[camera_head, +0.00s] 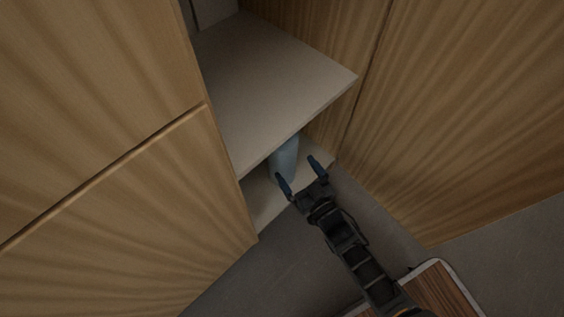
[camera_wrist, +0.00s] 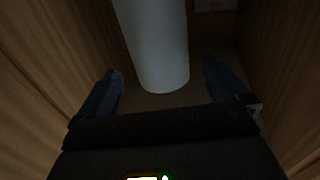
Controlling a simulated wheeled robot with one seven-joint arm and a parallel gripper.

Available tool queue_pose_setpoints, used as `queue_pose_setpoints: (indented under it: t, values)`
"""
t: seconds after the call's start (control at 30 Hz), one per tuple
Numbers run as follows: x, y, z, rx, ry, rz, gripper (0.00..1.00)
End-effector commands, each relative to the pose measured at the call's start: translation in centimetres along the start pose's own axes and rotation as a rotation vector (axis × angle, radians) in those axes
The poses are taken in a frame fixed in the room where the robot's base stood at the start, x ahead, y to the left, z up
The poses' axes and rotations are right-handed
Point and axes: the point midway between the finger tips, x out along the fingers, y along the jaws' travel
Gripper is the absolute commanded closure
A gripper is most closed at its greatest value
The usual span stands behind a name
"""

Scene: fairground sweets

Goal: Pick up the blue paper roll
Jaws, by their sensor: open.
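The blue paper roll (camera_head: 285,158) stands on the lower shelf of a wooden cabinet, pale blue and partly hidden under the shelf above. It also shows in the wrist view (camera_wrist: 158,45) as a pale upright cylinder, its top cut off by the frame edge. My gripper (camera_head: 301,173) is open at the mouth of the lower compartment, with its two fingers pointing at the roll. In the wrist view my gripper (camera_wrist: 163,88) has its fingers apart, with the roll's lower end between and just beyond them. I cannot tell whether either finger touches it.
The upper shelf (camera_head: 275,85) is bare and lies close above the roll. Wooden panels (camera_head: 150,215) stand on the left and on the right (camera_head: 450,110). The lower shelf (camera_head: 262,200) has a little bare room at the front left. Grey floor (camera_head: 270,275) lies in front.

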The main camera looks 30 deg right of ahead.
Motion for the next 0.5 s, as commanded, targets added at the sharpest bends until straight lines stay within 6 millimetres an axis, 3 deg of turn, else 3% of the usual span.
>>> queue_pose_setpoints:
  t: [0.5]
  values:
    - [6.2, 0.3, 0.1, -0.002, 0.002, 0.0, 0.0]
